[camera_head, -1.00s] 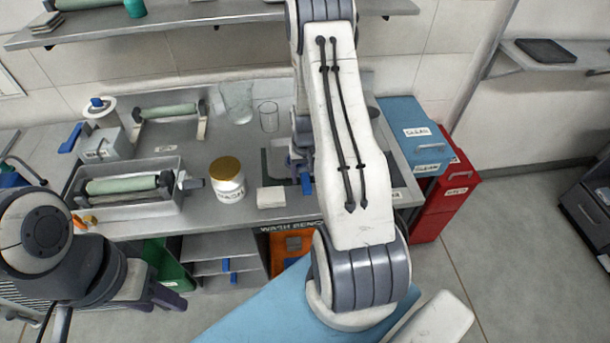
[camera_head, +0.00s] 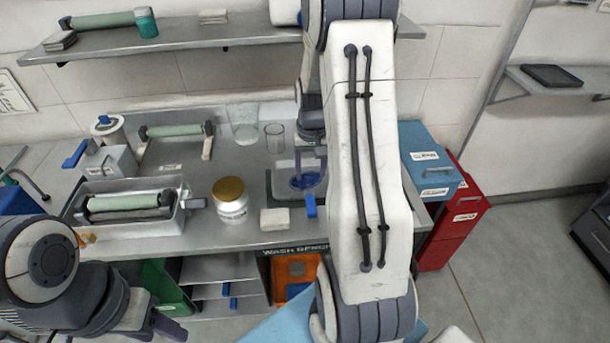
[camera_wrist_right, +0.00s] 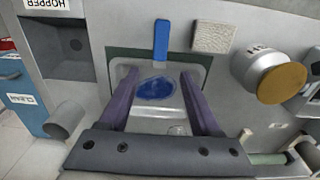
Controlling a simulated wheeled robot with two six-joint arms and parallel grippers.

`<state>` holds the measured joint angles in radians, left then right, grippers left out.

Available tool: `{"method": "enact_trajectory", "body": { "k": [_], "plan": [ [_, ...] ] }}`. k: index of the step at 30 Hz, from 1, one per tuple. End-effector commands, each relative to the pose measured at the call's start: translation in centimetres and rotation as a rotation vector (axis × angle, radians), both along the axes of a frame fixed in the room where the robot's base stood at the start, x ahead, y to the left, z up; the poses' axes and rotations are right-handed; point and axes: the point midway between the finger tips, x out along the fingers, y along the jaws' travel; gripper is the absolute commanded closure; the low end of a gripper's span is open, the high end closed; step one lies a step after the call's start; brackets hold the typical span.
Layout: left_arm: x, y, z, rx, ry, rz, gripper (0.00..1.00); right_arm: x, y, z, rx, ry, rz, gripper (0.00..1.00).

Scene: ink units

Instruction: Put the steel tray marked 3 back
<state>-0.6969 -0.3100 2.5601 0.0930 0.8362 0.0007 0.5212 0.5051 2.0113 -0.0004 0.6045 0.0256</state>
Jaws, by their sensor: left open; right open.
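A steel tray (camera_wrist_right: 162,115) with a blue handle (camera_wrist_right: 161,40) and a patch of blue ink in it lies on a dark green mat on the bench. No number on it can be read. In the head view its blue ink (camera_head: 304,181) shows just left of my right arm. My right gripper (camera_wrist_right: 158,75) is open above the tray, its two purple fingers spread over the inside, apart from the handle. It also shows in the head view (camera_head: 308,165). My left gripper (camera_head: 168,327) is open and empty, low in front of the bench, partly cut off.
A gold-lidded jar (camera_head: 231,198) and a pale block (camera_head: 274,219) stand left of the tray. Glass beakers (camera_head: 243,124) stand behind. A roller tray (camera_head: 130,214) sits at left. Blue (camera_head: 431,166) and red (camera_head: 452,225) bins stand at right. Shelves (camera_head: 222,270) are below the bench.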

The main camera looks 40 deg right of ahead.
Motion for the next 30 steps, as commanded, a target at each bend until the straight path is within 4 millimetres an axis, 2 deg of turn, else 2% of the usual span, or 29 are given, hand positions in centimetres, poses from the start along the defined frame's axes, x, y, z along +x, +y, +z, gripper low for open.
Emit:
{"method": "enact_trajectory", "body": {
  "k": [5, 8, 11, 14, 15, 17, 18, 21, 25, 27, 30],
  "plan": [
    [0.0, 0.0, -0.1, 0.000, 0.000, 0.000, 0.50, 0.0, 0.0, 0.5, 0.000, 0.000, 0.000, 0.36],
    [0.0, 0.0, 0.0, 0.000, 0.000, 0.000, 0.50, 0.3, 1.2, 1.0, 0.000, -0.002, 0.027, 0.36],
    [0.0, 0.0, 0.0, 0.000, 0.000, 0.000, 0.50, 0.8, 5.2, 2.5, 0.002, -0.009, 0.122, 0.36],
    [0.0, 0.0, 0.0, 0.000, 0.000, 0.000, 0.50, 0.4, 12.1, 5.0, 0.008, -0.020, 0.286, 0.36],
    [0.0, 0.0, 0.0, 0.000, 0.000, 0.000, 0.50, -0.4, 15.2, 6.0, 0.012, -0.022, 0.365, 0.36],
    [0.0, 0.0, 0.0, 0.000, 0.000, 0.000, 0.50, -2.1, 19.6, 7.4, 0.018, -0.028, 0.485, 0.36],
    [0.0, 0.0, -0.1, 0.000, 0.000, 0.000, 0.50, -3.5, 22.2, 8.2, 0.023, -0.030, 0.564, 0.36],
    [0.0, 0.0, -0.1, 0.000, 0.000, 0.000, 0.50, -8.1, 27.6, 9.8, 0.038, -0.035, 0.758, 0.36],
    [0.0, 0.0, -0.1, 0.000, 0.000, 0.000, 0.50, -14.0, 31.5, 10.9, 0.057, -0.035, 0.972, 0.36],
    [0.0, 0.0, -0.1, 0.000, 0.000, 0.000, 0.50, -16.5, 32.5, 11.2, 0.065, -0.035, 1.058, 0.36],
    [0.0, 0.0, -0.1, 0.000, 0.000, 0.000, 0.50, -19.0, 33.1, 11.3, 0.073, -0.032, 1.141, 0.36]
  ]
}}
